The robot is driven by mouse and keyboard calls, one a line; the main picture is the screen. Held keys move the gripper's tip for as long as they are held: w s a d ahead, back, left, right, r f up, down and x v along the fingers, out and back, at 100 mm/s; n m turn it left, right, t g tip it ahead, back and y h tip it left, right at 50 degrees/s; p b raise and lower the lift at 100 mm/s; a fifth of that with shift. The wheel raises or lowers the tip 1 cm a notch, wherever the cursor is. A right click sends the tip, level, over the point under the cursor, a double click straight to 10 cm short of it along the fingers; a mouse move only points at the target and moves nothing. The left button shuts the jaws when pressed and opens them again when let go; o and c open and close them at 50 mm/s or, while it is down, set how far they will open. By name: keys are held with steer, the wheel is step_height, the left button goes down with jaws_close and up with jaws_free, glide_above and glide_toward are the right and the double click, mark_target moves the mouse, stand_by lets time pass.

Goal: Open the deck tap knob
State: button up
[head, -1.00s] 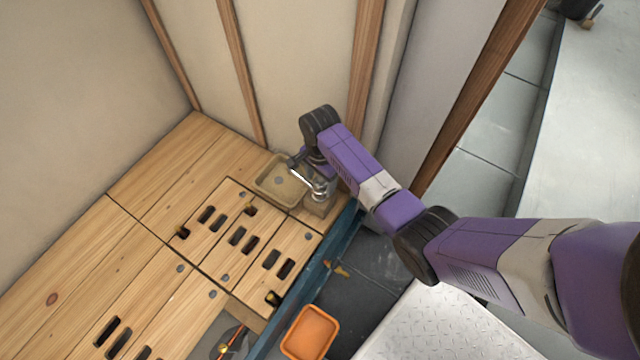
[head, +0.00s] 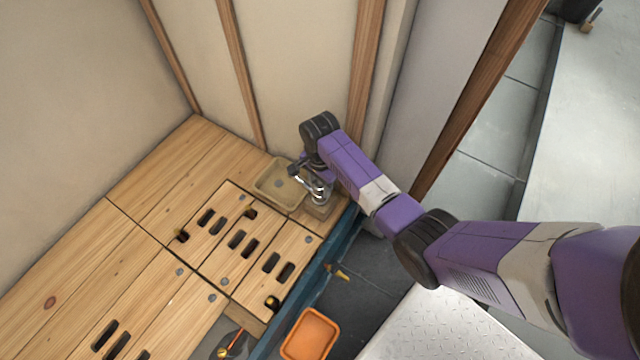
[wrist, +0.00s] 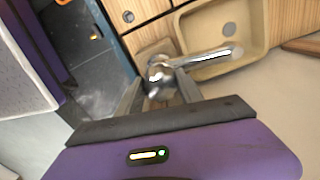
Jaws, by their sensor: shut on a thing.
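The deck tap (head: 318,194) is a shiny chrome fitting at the right end of the wooden deck, beside the beige basin. In the wrist view its knob (wrist: 159,84) sits between the two grey fingers of my gripper (wrist: 160,90), and its spout (wrist: 208,57) reaches right over the basin. My gripper, which also shows in the head view (head: 316,178), is shut on the knob from above. My arm hides part of the tap in the head view.
The beige basin (head: 262,187) lies left of the tap, near the wall. Wooden deck panels (head: 150,190) with slots fill the left. An orange tray (head: 291,347) stands below the deck's blue edge (head: 327,258). A wooden wall post (head: 366,50) rises close behind my wrist.

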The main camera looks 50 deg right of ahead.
steer(key=shift+r, duration=0.1)
steer(key=shift+r+n+p, duration=0.1)
steer(key=shift+n+p, duration=0.9)
steer(key=n+p, duration=0.2)
steer(key=n, duration=0.1)
steer(key=shift+n, duration=0.3)
steer(key=n+p, duration=0.2)
steer(key=n, duration=0.4)
steer(key=shift+f+p, duration=0.2)
steer(key=shift+p, duration=0.15)
steer(key=shift+n, duration=0.4)
steer(key=o, duration=1.4)
